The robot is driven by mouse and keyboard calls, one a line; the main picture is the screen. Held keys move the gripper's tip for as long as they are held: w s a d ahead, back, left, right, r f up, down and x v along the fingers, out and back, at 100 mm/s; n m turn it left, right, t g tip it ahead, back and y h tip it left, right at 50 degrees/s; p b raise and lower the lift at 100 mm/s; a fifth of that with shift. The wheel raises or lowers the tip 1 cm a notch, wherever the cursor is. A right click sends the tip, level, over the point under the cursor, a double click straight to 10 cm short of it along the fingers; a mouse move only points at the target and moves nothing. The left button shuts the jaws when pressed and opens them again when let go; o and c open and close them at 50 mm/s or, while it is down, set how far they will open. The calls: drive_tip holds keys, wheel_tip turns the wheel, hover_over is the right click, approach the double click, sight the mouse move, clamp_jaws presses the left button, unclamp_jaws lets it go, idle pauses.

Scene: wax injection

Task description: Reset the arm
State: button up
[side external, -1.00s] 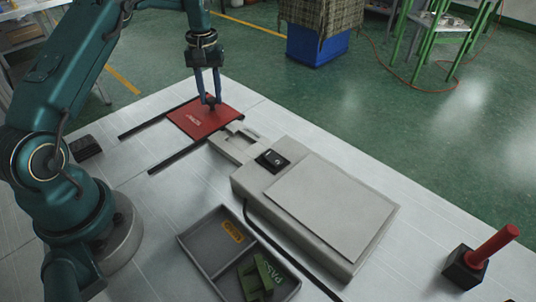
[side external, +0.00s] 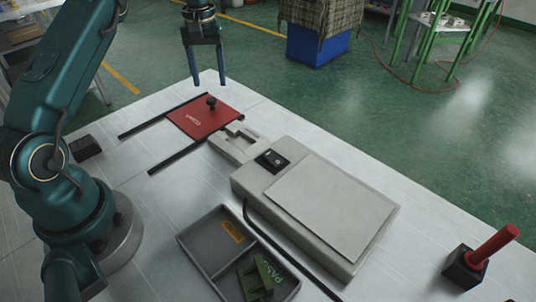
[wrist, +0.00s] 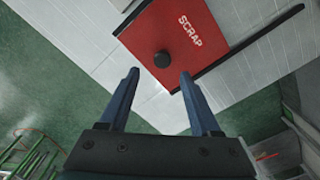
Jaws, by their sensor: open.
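My gripper (side external: 209,78) is open and empty, raised above the table's far corner. Its two blue fingers also show spread apart in the wrist view (wrist: 160,78). Below it lies a red plate marked SCRAP (side external: 190,123), with a black knob (side external: 211,102) standing up from it. The red plate (wrist: 195,30) and its knob (wrist: 161,59) also show in the wrist view, ahead of the fingertips and apart from them.
A grey machine (side external: 318,213) with a black switch stands mid-table. A two-part tray (side external: 204,267) holds a yellow piece and a green piece. A red-handled tool in a black block (side external: 470,266) stands at right. Two black rails (side external: 176,156) flank the red plate.

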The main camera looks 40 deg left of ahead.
drive_tip(key=shift+w+d+r, duration=0.15)
drive_tip(key=shift+d+r, duration=0.05)
drive_tip(key=shift+r, duration=0.1)
drive_tip(key=s+d+r+m+t, duration=0.2)
drive_tip(key=s+d+r, duration=0.2)
drive_tip(key=d+r, duration=0.3)
drive_tip(key=s+d+r+m+t, duration=0.25)
drive_tip(key=d+r, duration=0.35)
drive_tip(key=r, duration=0.3)
drive_tip(key=s+d+f+m, duration=0.2)
drive_tip(key=s+f, duration=0.2)
drive_tip(key=s, duration=0.3)
drive_tip(key=s+d+f+m+t, duration=0.1)
drive_tip(key=s+d+f+m, duration=0.1)
drive_tip(key=s, duration=0.5)
wheel_tip(320, 180, down, 2)
drive_tip(key=shift+s+d+f, duration=0.25)
drive_tip(key=shift+s+d, duration=0.1)
drive_tip(key=shift+d, duration=0.5)
